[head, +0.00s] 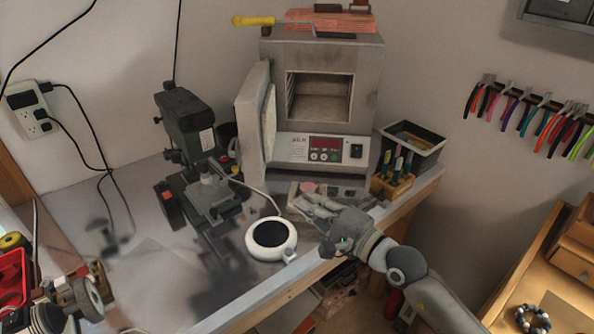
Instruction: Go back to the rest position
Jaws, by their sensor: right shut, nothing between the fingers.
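My right gripper (302,202) reaches in from the lower right. It is shut and empty, over the front edge of the grey workbench (165,275), in front of the kiln (322,90). Its fingers point to the upper left, beside a small block with a pink top (307,187); whether they touch it cannot be told. A white round device with a dark top (271,238) stands just left of the gripper, apart from it.
The kiln's door stands open to the left. A dark drill press (188,120) stands left of it. A wooden tool holder (392,185) and a black bin (411,147) are at the bench's right end. Pliers (530,118) hang on the right wall. A wooden drawer unit (550,275) stands lower right.

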